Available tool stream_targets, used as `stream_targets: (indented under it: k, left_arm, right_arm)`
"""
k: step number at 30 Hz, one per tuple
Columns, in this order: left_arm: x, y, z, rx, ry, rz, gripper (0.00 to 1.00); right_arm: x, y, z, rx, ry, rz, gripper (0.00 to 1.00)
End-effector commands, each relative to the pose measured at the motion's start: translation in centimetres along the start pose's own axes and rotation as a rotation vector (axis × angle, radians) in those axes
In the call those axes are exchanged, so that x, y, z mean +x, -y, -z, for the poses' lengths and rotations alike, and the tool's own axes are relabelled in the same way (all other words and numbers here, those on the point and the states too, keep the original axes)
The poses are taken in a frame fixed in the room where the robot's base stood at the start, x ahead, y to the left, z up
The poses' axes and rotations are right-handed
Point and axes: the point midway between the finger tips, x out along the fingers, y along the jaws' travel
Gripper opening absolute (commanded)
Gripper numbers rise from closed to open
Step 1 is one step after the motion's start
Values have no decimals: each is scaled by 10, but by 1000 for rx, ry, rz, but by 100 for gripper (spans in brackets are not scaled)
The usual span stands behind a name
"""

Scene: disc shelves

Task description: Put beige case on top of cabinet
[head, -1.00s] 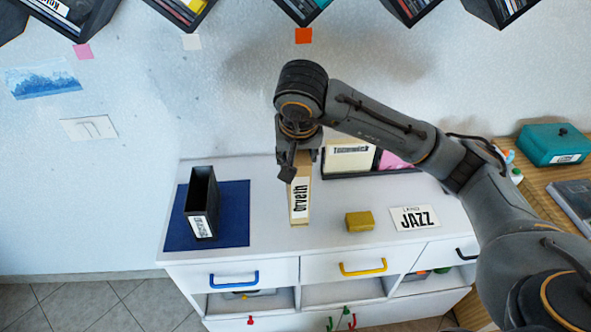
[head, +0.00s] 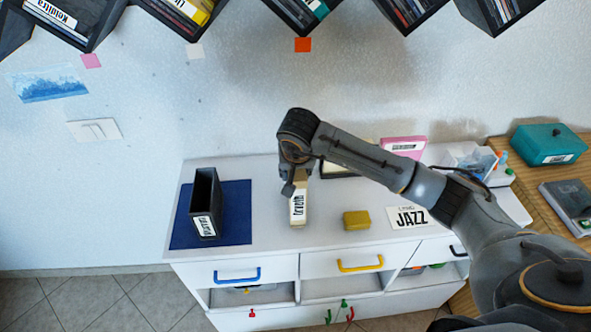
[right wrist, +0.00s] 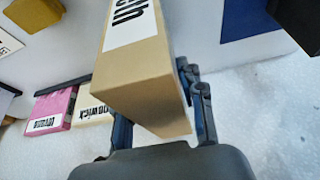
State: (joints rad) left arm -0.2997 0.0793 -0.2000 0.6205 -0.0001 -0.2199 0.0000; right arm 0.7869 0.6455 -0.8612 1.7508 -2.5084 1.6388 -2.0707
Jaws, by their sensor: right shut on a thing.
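The beige case (head: 298,207) is upright over the white cabinet top (head: 330,226), with its label facing front. My right gripper (head: 299,180) is shut on its upper part. In the right wrist view the case (right wrist: 140,85) sits between the fingers (right wrist: 160,110). Whether its lower end touches the cabinet top is hard to tell. My left gripper is not in view.
A black holder (head: 204,205) stands on a blue mat (head: 236,220) to the left. A yellow block (head: 356,220) and a JAZZ card (head: 409,217) lie to the right. A pink case (head: 403,147) stands behind my arm. Disc shelves (head: 300,12) hang above.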

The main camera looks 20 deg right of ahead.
Motion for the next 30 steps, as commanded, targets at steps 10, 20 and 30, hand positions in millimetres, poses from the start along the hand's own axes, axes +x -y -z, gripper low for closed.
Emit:
stream_targets:
  k: [10,20,30]
  left_arm:
    - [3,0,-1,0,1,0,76]
    - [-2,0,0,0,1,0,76]
    - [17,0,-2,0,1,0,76]
  right_arm:
    - [2,0,-1,0,1,0,62]
    - [-3,0,1,0,0,0,62]
    - [-66,0,1,-2,-6,1,62]
